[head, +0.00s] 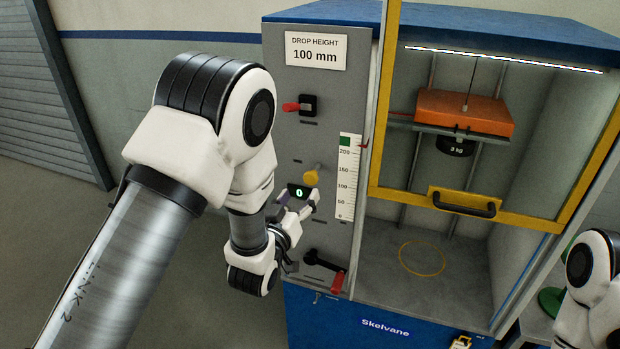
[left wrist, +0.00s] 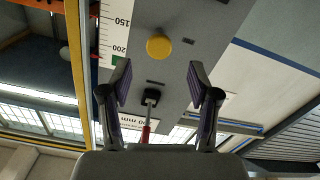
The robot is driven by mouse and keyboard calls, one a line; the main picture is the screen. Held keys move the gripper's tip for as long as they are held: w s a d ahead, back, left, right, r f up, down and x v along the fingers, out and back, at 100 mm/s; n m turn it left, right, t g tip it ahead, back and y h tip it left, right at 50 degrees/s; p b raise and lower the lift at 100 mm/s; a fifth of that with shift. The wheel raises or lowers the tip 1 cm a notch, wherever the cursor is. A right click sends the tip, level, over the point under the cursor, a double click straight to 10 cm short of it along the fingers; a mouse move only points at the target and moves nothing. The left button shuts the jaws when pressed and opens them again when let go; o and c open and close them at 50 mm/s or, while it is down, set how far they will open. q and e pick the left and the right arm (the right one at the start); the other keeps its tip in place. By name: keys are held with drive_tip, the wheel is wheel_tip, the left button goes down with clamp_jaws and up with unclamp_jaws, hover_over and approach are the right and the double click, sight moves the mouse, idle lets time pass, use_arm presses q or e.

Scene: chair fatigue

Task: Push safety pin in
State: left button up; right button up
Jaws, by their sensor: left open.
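The safety pin shows as a yellow round knob (head: 311,177) on a short stem, sticking out from the grey control panel (head: 283,133). In the left wrist view the yellow knob (left wrist: 159,47) is seen nearly face on, ahead of the fingertips and about midway between them. My left gripper (head: 299,204) is open and empty, just below the knob in the head view. Its two dark fingers (left wrist: 158,84) stand apart in the left wrist view, and neither touches the knob. How deep the pin sits in the panel cannot be told.
A red-handled switch (head: 291,106) is above the knob and a black and red lever (head: 325,271) below. A height scale (head: 345,178) is to the right. A yellow-framed guard door (head: 480,216) fronts the bay with an orange carriage (head: 464,112). A small display reads 0.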

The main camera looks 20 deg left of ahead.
sight(309, 179)
use_arm(q)
drive_tip(key=shift+w+f, duration=0.1)
drive_tip(key=shift+w, duration=0.8)
drive_tip(key=w+p, duration=0.1)
drive_tip(key=w+r+p, duration=0.1)
drive_tip(key=shift+w+r, duration=0.25)
drive_tip(key=shift+w, duration=0.05)
drive_tip(key=shift+w+f+p, duration=0.15)
drive_tip(key=shift+w+f, duration=0.05)
drive_tip(key=shift+w, duration=0.4)
drive_tip(key=shift+w+f+p, duration=0.15)
drive_tip(key=shift+w+f, duration=0.05)
drive_tip(key=shift+w, duration=0.4)
drive_tip(key=shift+w+d+f, duration=0.1)
drive_tip(key=shift+w+f, duration=0.1)
drive_tip(key=shift+w, duration=0.1)
drive_tip(key=shift+s+r, duration=0.25)
drive_tip(key=shift+s, duration=0.05)
drive_tip(key=c, duration=0.8)
clamp_jaws()
drive_tip(key=shift+w+f, duration=0.15)
drive_tip(key=shift+w, duration=0.05)
drive_tip(key=shift+w+f+b, duration=0.15)
drive_tip(key=shift+w+b, duration=0.8)
drive_tip(key=shift+w, duration=0.55)
drive_tip(key=shift+r, duration=0.35)
use_arm(e)
drive_tip(key=shift+s+r, duration=0.4)
drive_tip(key=shift+r, duration=0.15)
